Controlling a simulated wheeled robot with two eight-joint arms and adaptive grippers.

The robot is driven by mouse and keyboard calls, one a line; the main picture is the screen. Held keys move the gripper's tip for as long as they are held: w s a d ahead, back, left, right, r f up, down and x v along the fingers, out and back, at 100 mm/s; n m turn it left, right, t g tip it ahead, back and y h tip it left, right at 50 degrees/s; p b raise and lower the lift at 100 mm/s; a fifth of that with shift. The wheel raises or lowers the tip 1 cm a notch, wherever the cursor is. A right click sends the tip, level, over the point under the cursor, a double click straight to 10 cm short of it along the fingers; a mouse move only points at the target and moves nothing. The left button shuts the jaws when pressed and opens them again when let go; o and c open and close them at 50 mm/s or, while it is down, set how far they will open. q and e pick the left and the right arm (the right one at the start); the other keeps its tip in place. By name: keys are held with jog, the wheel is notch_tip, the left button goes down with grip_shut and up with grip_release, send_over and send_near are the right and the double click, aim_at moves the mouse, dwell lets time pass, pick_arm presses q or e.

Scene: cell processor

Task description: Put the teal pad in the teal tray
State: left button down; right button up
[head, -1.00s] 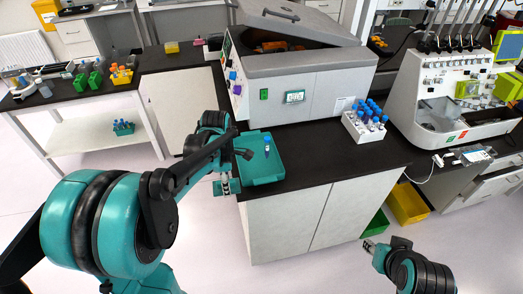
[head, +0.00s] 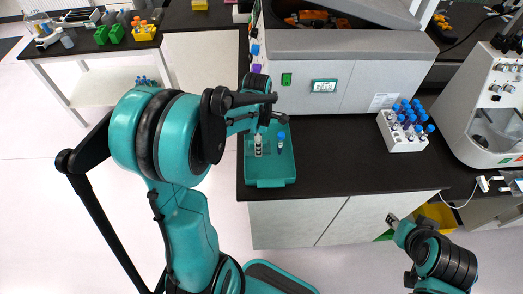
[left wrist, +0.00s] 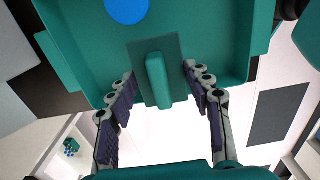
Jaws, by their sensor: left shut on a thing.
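The teal tray (head: 270,182) sits on the front left of the black bench, and its floor and walls fill much of the left wrist view (left wrist: 75,45). The teal pad (left wrist: 158,75), a flat square with a raised grip bar, is between the fingers of my left gripper (left wrist: 162,92), over the tray's edge area. In the head view my left gripper (head: 258,147) is above the tray; the pad cannot be made out there. I cannot tell whether the pad touches the tray. My right gripper (head: 391,219) hangs away from the bench at lower right; its jaws are too small to read.
A grey machine (head: 330,75) stands behind the tray. A white rack of blue-capped tubes (head: 403,138) is to the right. The bench between is clear.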

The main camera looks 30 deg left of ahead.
pick_arm(q)
jog(key=shift+w+f, duration=0.1)
jog(key=shift+f, duration=0.75)
notch_tip(320, 180, down, 2)
jog(key=shift+f+b, duration=0.2)
jog(key=shift+b, duration=0.35)
jog(key=shift+f, duration=0.3)
jog(key=shift+f, duration=0.2)
jog(key=c, duration=0.7)
grip_release()
